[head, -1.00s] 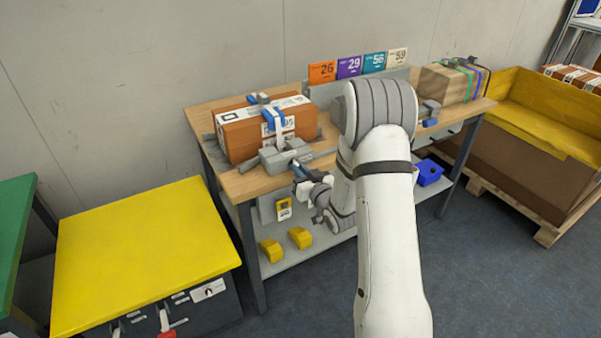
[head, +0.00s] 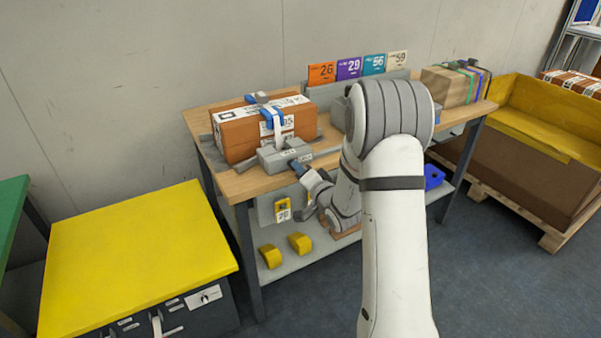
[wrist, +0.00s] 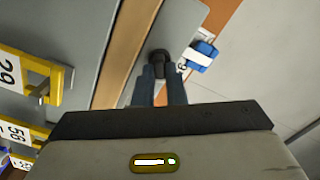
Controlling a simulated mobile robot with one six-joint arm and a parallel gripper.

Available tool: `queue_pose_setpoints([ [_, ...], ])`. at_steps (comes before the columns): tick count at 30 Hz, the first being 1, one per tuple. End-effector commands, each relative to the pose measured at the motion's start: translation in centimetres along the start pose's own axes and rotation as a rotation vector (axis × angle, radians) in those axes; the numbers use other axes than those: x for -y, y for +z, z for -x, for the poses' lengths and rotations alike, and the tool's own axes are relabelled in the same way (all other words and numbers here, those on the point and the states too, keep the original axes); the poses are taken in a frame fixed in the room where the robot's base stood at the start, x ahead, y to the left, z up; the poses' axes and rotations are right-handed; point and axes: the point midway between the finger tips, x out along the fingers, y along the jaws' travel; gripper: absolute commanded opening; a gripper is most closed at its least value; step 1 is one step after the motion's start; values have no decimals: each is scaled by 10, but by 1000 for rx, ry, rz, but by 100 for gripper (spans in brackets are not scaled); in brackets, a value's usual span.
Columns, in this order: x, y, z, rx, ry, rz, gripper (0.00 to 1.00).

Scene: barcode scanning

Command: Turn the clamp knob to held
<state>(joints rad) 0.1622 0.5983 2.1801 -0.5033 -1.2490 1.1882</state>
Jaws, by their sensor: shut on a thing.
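My gripper (wrist: 160,87) is shut on the dark round clamp knob (wrist: 159,60) in the wrist view, with one finger at each side. In the head view my gripper (head: 302,170) is at the front of the grey clamp block (head: 283,157), and the knob is hidden there. The clamp's blue-and-white pad (wrist: 200,55) shows beside the knob in the wrist view. An orange-brown box (head: 242,135) sits on the bench behind the block, with a blue clamp piece (head: 272,116) against it. I cannot read the knob's setting.
The wooden bench (head: 240,188) has a lower shelf with yellow pieces (head: 270,256) and a blue bin (head: 433,177). Numbered cards (head: 348,67) stand at the back. A strapped box (head: 447,85) sits at the right end. A yellow-topped cabinet (head: 130,262) stands left.

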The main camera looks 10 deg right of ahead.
Motion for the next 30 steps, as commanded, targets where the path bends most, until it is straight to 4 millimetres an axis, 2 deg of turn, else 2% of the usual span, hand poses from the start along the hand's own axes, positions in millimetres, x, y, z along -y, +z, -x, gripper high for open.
queue_pose_setpoints([
  [15,-2,-1,0,-3,0,-422,0],
  [30,-2,0,0,-3,0,-568,0],
])
